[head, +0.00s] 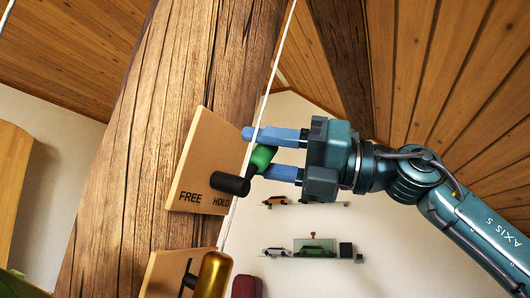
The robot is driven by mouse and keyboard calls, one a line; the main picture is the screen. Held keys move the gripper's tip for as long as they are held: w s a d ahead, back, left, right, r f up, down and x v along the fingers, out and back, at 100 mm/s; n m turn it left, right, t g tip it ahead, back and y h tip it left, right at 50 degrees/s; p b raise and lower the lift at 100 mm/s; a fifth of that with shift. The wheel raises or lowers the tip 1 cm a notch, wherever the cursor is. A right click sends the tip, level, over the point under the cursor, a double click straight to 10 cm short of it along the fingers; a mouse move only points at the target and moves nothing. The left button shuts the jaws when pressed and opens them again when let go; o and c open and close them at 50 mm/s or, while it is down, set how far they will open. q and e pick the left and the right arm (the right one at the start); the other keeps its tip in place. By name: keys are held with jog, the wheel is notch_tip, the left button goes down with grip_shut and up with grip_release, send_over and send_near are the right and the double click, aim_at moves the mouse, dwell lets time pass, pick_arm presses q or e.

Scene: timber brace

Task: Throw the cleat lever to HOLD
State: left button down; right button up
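A light wooden plate (196,150) on the timber post carries the cleat lever and the words FREE, at left, and HOLD, at right. The lever has a thick black hub (230,183) just above the words and a green grip (262,158) up and right of it. My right gripper (255,153) reaches in from the right with one blue finger above the green grip and one below. The grip lies between the fingertips; whether both press on it is unclear. The lever's thin arm is mostly hidden. My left gripper is out of view.
A white rope (277,62) runs down past the fingertips, close to the lever, to a brass-coloured cylinder (213,274). A second wooden plate (165,270) sits lower on the timber post (150,90). Shelves with toy cars (315,248) are on the wall behind.

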jog(key=w+b+v, duration=0.1)
jog(key=b+v, duration=0.1)
jog(key=v, duration=1.1)
jog(key=shift+s, duration=0.5)
jog(key=shift+d, duration=0.1)
